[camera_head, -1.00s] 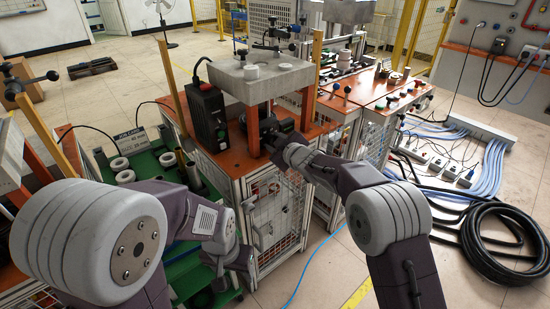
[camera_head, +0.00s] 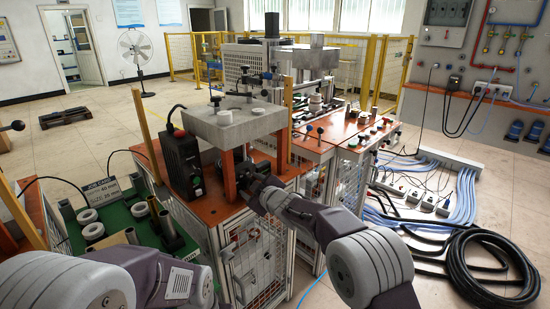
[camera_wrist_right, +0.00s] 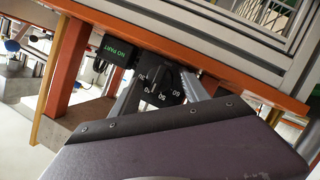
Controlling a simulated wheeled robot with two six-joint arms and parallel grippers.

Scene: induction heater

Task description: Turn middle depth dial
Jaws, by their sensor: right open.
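A black dial (camera_wrist_right: 160,82) with pale numbers around its knob shows in the right wrist view, below the orange tabletop edge as pictured. I cannot tell which depth dial it is. My right gripper (camera_wrist_right: 161,92) is open, with one grey finger on each side of the dial's knob; I cannot tell whether they touch it. In the head view my right gripper (camera_head: 250,182) is under the grey press block (camera_head: 235,122), between its orange posts, and hides the dial. My left arm shows at the lower left, with its gripper out of frame.
A dark box with a green "NO PART" display (camera_wrist_right: 114,50) sits beside the dial. A black control unit (camera_head: 183,165) stands left of the press. A green tray (camera_head: 130,225) with rings and cylinders lies left. Black hoses (camera_head: 485,260) coil on the floor at right.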

